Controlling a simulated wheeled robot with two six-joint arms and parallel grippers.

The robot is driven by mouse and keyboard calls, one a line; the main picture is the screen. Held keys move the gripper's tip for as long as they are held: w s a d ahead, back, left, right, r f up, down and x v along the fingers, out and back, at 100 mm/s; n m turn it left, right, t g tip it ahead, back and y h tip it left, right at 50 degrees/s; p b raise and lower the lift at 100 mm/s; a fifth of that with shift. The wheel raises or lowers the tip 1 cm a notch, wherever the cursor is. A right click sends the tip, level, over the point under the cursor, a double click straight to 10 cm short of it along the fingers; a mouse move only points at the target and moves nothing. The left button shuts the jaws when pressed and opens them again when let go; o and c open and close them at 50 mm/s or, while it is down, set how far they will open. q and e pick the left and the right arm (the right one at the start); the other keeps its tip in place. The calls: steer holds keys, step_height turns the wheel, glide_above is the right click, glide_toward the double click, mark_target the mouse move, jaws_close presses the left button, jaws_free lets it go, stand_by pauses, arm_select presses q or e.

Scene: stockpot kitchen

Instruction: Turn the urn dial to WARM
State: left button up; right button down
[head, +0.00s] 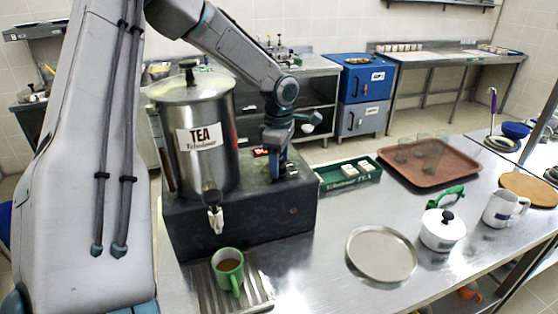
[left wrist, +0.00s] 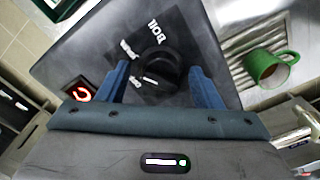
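The steel tea urn (head: 205,130) stands on a dark base box (head: 245,222) in the head view. In the left wrist view the black dial (left wrist: 158,70) sits on the dark panel, with printed labels around it. BOIL (left wrist: 156,26) reads clearly; the two words to the left look like WARM (left wrist: 129,48) and OFF (left wrist: 133,79). A white mark on the dial appears to point towards OFF. My left gripper (left wrist: 160,85) is open, its blue fingers either side of the dial with gaps showing. In the head view my left gripper (head: 275,168) hides the dial.
A red-lit switch (left wrist: 80,94) is beside the left finger. A green mug of tea (head: 228,268) stands on the drip grate below the tap (head: 214,215). A green box (head: 348,178), brown tray (head: 428,162), round plate (head: 381,254) and white pot (head: 441,232) are to the right.

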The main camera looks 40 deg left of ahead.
arm_select(q)
steer(key=shift+r, duration=0.1)
step_height(320, 180, up, 11)
steer(key=b, duration=0.1)
steer(key=shift+f+b, duration=0.2)
steer(key=shift+b, duration=0.1)
stand_by(0.3)
